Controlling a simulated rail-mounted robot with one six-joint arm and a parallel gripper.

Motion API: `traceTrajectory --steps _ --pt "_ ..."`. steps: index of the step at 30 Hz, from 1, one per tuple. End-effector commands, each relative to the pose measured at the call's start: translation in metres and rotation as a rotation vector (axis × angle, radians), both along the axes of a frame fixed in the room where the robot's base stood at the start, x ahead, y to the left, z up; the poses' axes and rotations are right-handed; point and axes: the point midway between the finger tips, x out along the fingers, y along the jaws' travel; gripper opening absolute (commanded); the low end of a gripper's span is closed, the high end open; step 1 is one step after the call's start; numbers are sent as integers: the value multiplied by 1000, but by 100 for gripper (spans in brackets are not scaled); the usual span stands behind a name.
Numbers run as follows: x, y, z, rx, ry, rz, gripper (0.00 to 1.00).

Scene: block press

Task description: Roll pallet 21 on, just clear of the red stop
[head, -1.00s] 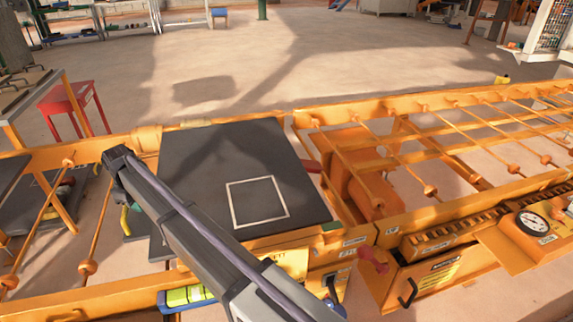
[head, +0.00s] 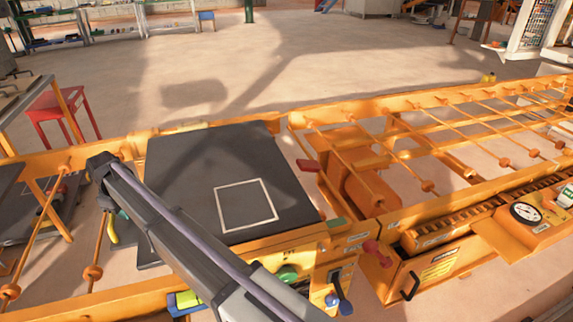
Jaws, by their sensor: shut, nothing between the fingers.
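A flat dark pallet (head: 190,165) with a white square outline lies on the orange roller conveyor in the head view. No number can be read on it, so I cannot tell whether it is pallet 21. A small red block (head: 307,165), which may be the red stop, sits just right of the pallet's right edge. Whether they touch is unclear. A second red knob (head: 378,254) is at the conveyor's front side. My grey arm crosses over the pallet's front left part. My gripper's fingers are not visible; they are hidden beyond the arm's far end.
Empty rollers on the orange conveyor (head: 425,186) run to the right. A dark board (head: 8,178) shows at the left edge. A lever panel (head: 340,285) and a gauge (head: 525,213) line the near side. A red stool (head: 62,115) stands behind; open floor lies beyond.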

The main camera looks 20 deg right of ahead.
Motion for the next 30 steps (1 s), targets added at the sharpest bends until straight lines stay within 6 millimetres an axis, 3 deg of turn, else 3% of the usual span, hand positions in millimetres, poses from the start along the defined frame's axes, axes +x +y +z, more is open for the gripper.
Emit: traceTrajectory --steps 17,30 --pt "-1 -20 3 0 0 0 0" --pt "-1 -20 73 0 0 0 0"
